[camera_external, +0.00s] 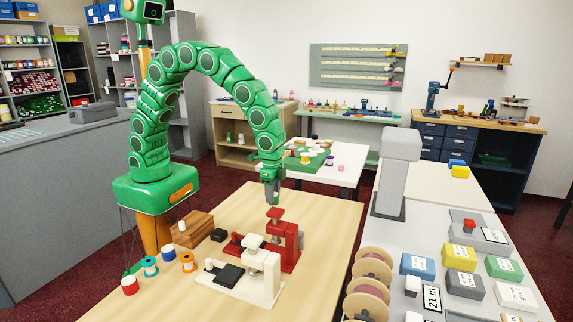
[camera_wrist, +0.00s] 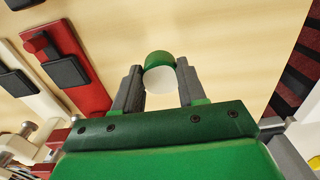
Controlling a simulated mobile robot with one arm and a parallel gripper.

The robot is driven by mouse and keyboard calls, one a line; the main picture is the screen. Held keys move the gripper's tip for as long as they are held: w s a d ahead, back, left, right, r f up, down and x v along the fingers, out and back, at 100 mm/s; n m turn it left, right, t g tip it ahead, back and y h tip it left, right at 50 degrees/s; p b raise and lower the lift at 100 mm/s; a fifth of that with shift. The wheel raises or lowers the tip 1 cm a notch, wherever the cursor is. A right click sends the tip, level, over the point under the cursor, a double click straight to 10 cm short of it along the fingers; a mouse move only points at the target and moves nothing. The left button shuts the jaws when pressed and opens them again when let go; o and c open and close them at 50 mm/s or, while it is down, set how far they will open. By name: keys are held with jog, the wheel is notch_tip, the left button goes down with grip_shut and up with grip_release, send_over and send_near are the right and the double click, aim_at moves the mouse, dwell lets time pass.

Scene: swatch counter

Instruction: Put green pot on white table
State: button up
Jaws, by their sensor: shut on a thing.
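My gripper (camera_wrist: 157,80) is shut on the green pot (camera_wrist: 157,58), which shows between the two grey fingers in the wrist view with a green part and a round white part. In the external view my gripper (camera_external: 271,192) hangs over the far part of the wooden counter, just behind the red press. The pot cannot be made out there. The white table (camera_external: 346,178) stands beyond the counter, behind and to the right of my gripper. A green mat (camera_external: 290,161) with several small items covers part of its top.
A red press (camera_external: 292,245) and a white press (camera_external: 267,275) stand on the wooden counter (camera_external: 325,235). Spools and a wooden block (camera_external: 193,229) lie at left. A grey post (camera_external: 396,170) rises on the right. The white table's near right part looks bare.

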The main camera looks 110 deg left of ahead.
jog(key=shift+w, duration=0.1)
dwell(0.4)
jog(key=shift+a, duration=0.25)
jog(key=s+a+r+n, duration=0.1)
jog(key=a+r, duration=0.3)
jog(key=a, duration=0.7)
jog(key=s+a+r+n, duration=0.1)
jog(key=a+r, duration=0.2)
jog(key=a, duration=0.7)
jog(key=s+a+r+n, duration=0.2)
jog(key=a+r, duration=0.2)
jog(key=a, duration=0.7)
send_near(324, 171)
jog(key=shift+s+d+f, duration=0.45)
jog(key=shift+f, duration=0.1)
jog(key=shift+w+a+f, duration=0.15)
jog(key=shift+w+f, duration=0.15)
jog(key=shift+f, duration=0.15)
jog(key=shift+w+a+f, duration=0.2)
jog(key=shift+w+f, duration=0.1)
jog(key=shift+f, duration=1.55)
jog(key=shift+f, duration=0.1)
